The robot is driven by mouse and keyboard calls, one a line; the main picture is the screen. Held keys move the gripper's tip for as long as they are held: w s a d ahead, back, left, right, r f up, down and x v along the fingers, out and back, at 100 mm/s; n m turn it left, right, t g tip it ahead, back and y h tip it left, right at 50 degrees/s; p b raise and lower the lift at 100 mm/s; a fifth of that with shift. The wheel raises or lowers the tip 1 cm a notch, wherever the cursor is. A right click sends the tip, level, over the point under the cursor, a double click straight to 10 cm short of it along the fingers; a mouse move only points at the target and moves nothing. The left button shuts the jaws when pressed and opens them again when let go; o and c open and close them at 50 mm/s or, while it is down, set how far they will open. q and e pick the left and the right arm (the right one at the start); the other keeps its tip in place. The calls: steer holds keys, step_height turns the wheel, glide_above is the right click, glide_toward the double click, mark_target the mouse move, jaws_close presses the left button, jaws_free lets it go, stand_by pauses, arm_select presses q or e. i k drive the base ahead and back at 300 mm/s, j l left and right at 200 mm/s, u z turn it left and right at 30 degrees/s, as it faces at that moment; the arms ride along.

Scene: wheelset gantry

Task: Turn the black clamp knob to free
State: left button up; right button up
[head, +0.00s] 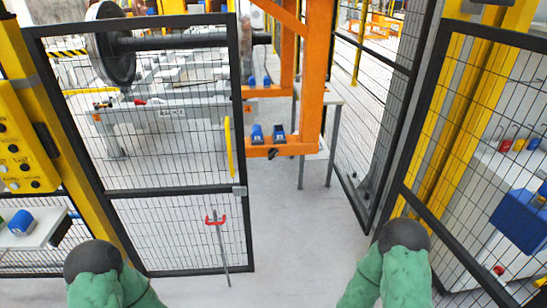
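I cannot pick out the black clamp knob for certain. Several small dark round knobs or buttons sit on a yellow panel (18,160) at the left edge. A small dark part (272,153) shows under the blue pieces on the orange frame (312,85), too small to identify. My two arms rise from the bottom edge, green with dark rounded ends, one at the left and one right of centre. No gripper fingers show, and neither arm appears to touch anything.
A black mesh gate (245,230) with a yellow handle (228,147) stands ahead on the left, a red-handled rod (215,220) at it. Behind it is a wheelset (115,45). Mesh panels (440,215) line the right. Grey floor (300,230) is clear between.

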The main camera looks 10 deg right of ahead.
mark_target(272, 152)
steer(key=i+l+u, duration=0.7)
steer(key=i, duration=0.15)
